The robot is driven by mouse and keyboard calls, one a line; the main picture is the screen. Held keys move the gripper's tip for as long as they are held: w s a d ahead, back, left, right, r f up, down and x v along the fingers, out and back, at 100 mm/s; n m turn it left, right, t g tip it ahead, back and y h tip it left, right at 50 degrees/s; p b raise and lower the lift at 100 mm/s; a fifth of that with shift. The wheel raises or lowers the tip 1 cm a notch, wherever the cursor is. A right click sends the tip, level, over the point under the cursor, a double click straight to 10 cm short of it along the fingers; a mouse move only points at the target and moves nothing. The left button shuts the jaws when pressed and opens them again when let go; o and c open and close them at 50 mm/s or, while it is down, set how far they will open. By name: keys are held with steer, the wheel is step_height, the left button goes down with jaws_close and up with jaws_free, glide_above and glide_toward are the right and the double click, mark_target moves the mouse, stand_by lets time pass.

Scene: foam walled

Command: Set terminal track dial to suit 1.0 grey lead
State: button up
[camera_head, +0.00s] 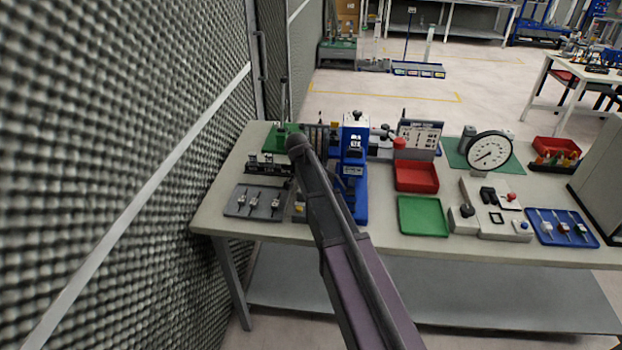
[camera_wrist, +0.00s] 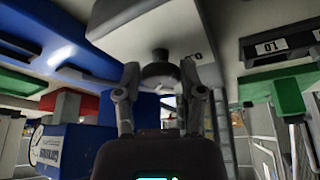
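My gripper (camera_wrist: 160,82) shows in the wrist view with its two fingers spread apart. A dark round knob (camera_wrist: 158,74) on a short stem lies between the fingertips, below a pale grey block (camera_wrist: 150,25). The tips look very near its sides; I cannot tell whether they touch it. In the head view my arm reaches over the bench's left part, and my gripper's fingers are hidden. A blue press (camera_head: 354,150) stands just right of the arm. I cannot read the knob's setting or make out a grey lead.
The bench (camera_head: 270,230) carries a grey tray (camera_head: 240,212) with several small parts, a red tray (camera_head: 416,187), a green tray (camera_head: 423,226), a round gauge (camera_head: 490,151) and a blue tray (camera_head: 545,240) with leads. A textured foam wall (camera_head: 110,150) stands close on the left.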

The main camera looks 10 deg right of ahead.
steer(key=shift+o, duration=1.1)
steer(key=shift+n, duration=0.5)
steer(key=shift+d+n+t+y, duration=0.1)
steer(key=shift+n+t+y, duration=0.4)
steer(key=shift+n, duration=0.8)
steer(key=shift+n+y, duration=0.8)
steer(key=shift+n, duration=1.2)
steer(key=shift+d+n+y, duration=0.1)
steer(key=shift+n+y, duration=0.8)
steer(key=shift+n, duration=1.5)
steer(key=shift+n+g+y, duration=0.3)
steer(key=shift+n+y, duration=0.5)
steer(key=shift+n, duration=1.4)
steer(key=p+v, duration=1.2)
steer(key=v, duration=0.1)
steer(key=shift+r+p, duration=0.4)
steer(key=shift+d, duration=0.1)
